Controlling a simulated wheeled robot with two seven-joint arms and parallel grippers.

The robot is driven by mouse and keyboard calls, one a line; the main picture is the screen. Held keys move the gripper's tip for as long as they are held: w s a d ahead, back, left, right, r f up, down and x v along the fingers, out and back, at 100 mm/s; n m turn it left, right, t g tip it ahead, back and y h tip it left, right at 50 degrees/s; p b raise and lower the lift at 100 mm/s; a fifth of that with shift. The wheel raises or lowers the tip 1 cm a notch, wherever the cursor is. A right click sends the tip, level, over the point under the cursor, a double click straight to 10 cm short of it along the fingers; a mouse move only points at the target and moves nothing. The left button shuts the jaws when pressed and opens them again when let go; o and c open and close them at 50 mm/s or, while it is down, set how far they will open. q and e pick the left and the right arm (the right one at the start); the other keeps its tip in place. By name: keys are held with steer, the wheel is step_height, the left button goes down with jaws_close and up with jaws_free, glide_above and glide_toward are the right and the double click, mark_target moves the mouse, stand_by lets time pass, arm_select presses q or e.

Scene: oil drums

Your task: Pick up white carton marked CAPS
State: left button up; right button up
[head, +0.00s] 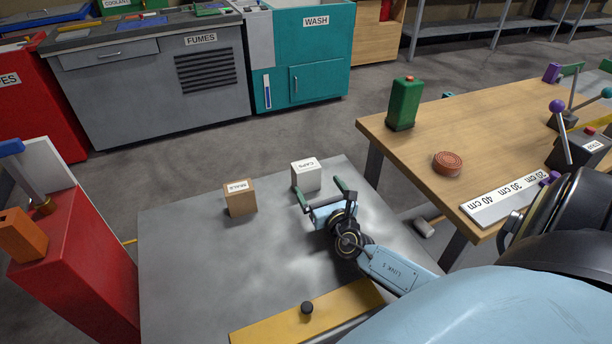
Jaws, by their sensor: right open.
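The white carton marked CAPS (306,176) stands upright on a grey metal surface (190,270), near its far edge. My right gripper (320,192) is just in front of the carton, on its near side. Its two green-tipped fingers are spread apart with nothing between them. I cannot tell whether the right fingertip touches the carton. My left gripper does not show.
A brown carton marked SEALS (240,198) stands left of the white one. A yellow bar with a black knob (307,308) lies at the near edge. A wooden table (415,155) with a green canister (404,106) is at the right. A red cabinet (85,260) stands left.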

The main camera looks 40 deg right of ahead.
mark_target(309, 176)
steer(key=x, duration=0.2)
steer(key=b+x, duration=0.1)
steer(key=x, duration=0.2)
steer(key=shift+w+a+f, duration=0.1)
steer(key=shift+w+a, duration=0.05)
steer(key=shift+w, duration=0.25)
steer(key=shift+w+b, duration=0.3)
steer(key=shift+w, duration=0.25)
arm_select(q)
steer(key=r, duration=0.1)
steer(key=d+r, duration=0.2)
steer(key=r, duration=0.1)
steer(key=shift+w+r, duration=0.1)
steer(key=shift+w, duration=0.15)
arm_select(e)
steer(key=shift+c, duration=0.3)
steer(key=c, duration=1)
steer(key=shift+c, duration=0.5)
steer(key=shift+r, duration=0.25)
